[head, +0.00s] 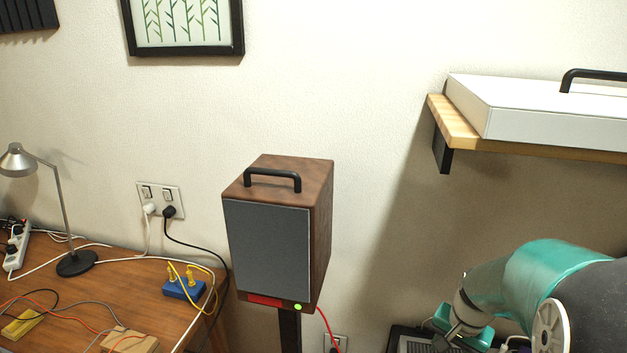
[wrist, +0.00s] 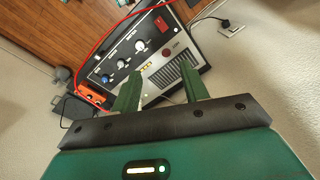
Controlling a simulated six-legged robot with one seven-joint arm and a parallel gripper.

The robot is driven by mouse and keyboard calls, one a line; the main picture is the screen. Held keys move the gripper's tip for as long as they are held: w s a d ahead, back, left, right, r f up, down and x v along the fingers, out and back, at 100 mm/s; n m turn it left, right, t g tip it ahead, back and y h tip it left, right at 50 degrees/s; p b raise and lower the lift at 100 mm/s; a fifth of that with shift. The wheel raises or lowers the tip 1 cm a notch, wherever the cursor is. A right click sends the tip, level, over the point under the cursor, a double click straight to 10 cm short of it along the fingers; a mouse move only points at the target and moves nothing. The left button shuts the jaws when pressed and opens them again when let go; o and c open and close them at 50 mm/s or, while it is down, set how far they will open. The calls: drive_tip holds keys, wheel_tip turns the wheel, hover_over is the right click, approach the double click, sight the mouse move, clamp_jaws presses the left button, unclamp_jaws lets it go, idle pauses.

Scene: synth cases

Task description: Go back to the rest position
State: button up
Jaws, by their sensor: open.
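My gripper (wrist: 159,71) is open in the wrist view, its two green fingers spread apart with nothing held between them. Behind the fingers is a grey device panel (wrist: 133,47) with knobs, a red switch and a vented grille. The fingers overlap the panel in the picture; whether they touch it cannot be told. In the head view my teal arm (head: 548,268) reaches in from the lower right, and its lower end is partly hidden.
A wooden speaker (head: 268,250) with a black handle stands at the middle. A shelf (head: 455,125) with a white case (head: 520,108) is above my arm. A desk (head: 125,290) with a lamp (head: 57,200) and cables is at left.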

drive_tip(key=s+a+r+n+t, duration=0.2)
drive_tip(key=s+a+r+n, duration=0.2)
drive_tip(key=s+a+r, duration=0.2)
drive_tip(key=s+a+r+n+t, duration=0.2)
drive_tip(key=s+a+r+n, duration=0.2)
drive_tip(key=s+a+r, duration=0.3)
drive_tip(key=shift+a+r, duration=0.7)
drive_tip(key=shift+r, duration=1.5)
drive_tip(key=shift+s, duration=0.15)
